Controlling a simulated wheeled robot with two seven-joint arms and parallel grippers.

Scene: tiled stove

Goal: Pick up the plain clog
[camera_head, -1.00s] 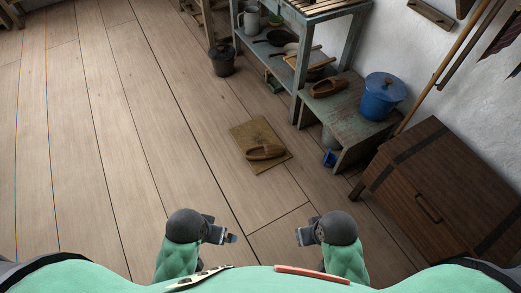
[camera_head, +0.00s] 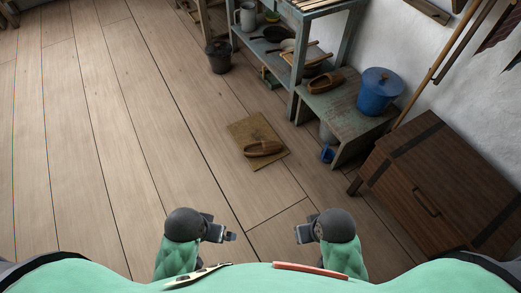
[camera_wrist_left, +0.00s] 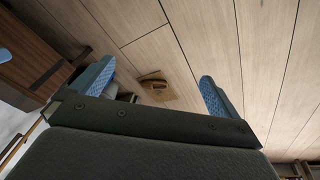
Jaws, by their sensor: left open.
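One brown wooden clog (camera_head: 263,149) lies on a tan mat (camera_head: 245,130) on the floor. It also shows, small, between the fingers in the left wrist view (camera_wrist_left: 152,84), well beyond them. A second brown clog (camera_head: 322,84) sits on the low green bench (camera_head: 345,122). I cannot tell from the surfaces which clog is the plain one. My left gripper (camera_head: 232,236) is open and empty, apart from both clogs. My right gripper (camera_head: 299,235) is at the same height to its right, also away from the clogs; its jaw opening is unclear.
A blue lidded pot (camera_head: 380,92) stands on the bench beside the clog. A shelf (camera_head: 300,70) with pans and a jug stands behind. A dark bucket (camera_head: 219,58) is on the floor. A wooden chest (camera_head: 430,185) stands at the right. The floor at the left is clear.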

